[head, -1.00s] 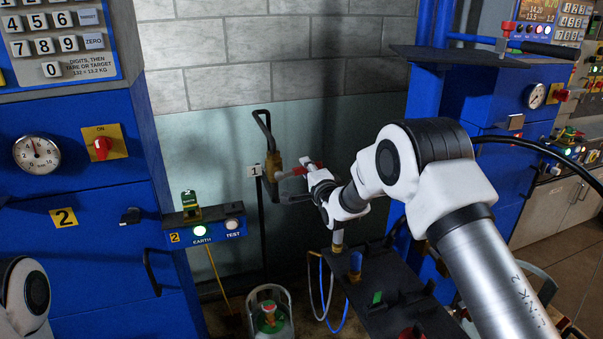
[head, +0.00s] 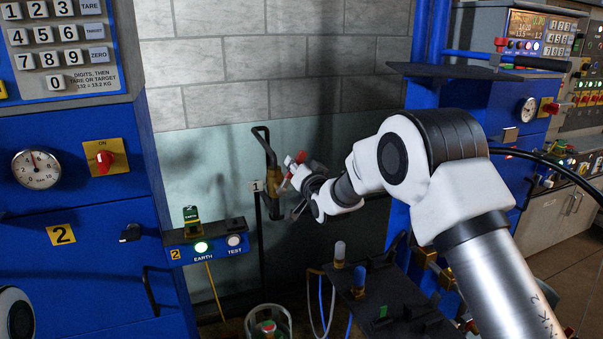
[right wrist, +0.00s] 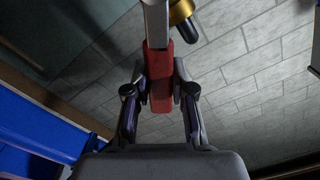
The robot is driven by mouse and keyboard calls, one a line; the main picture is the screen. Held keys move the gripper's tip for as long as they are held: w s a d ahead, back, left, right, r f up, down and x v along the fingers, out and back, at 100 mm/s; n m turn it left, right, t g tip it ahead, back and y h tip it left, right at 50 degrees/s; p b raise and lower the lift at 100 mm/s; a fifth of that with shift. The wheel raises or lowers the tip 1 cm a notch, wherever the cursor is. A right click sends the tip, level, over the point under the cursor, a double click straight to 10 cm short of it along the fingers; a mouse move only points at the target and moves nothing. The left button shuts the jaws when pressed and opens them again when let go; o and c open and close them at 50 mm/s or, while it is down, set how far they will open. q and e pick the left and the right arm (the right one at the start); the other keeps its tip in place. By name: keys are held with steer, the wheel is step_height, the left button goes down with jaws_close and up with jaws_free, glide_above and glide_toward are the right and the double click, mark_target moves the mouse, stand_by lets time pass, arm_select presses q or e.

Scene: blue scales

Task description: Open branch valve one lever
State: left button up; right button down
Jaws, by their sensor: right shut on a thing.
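The branch valve one lever is a grey metal bar with a red grip (right wrist: 160,65), seen close in the right wrist view. In the head view its red end (head: 300,157) points up and to the right beside the brass valve body (head: 272,168) on the wall, near a label 1 (head: 257,186). My right gripper (right wrist: 160,88) is shut on the red grip, one finger on each side. In the head view my right gripper (head: 294,172) is small and partly hides the lever. My left gripper is out of view.
A blue cabinet (head: 90,275) with a gauge and a red ON switch stands at left. A small box with EARTH and TEST buttons (head: 207,246) juts from it. A dark shelf (head: 400,310) with fittings and hoses lies below my right arm. A gas cylinder (head: 268,328) stands low in front.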

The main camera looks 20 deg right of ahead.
steer(key=a+n, duration=0.1)
steer(key=a+r+n+b, duration=0.1)
steer(key=n, duration=0.1)
steer(key=shift+a+n, duration=0.15)
steer(key=shift+n, duration=0.15)
steer(key=shift+a+n+b, duration=0.3)
steer(key=shift+a+n, duration=0.65)
steer(key=shift+n, duration=0.55)
steer(key=c, duration=1)
jaws_free()
steer(key=shift+o, duration=0.2)
steer(key=shift+s+r, duration=0.1)
steer(key=shift+s, duration=0.05)
steer(key=s, duration=1.1)
steer(key=shift+s+d, duration=0.15)
steer(key=shift+s, duration=0.25)
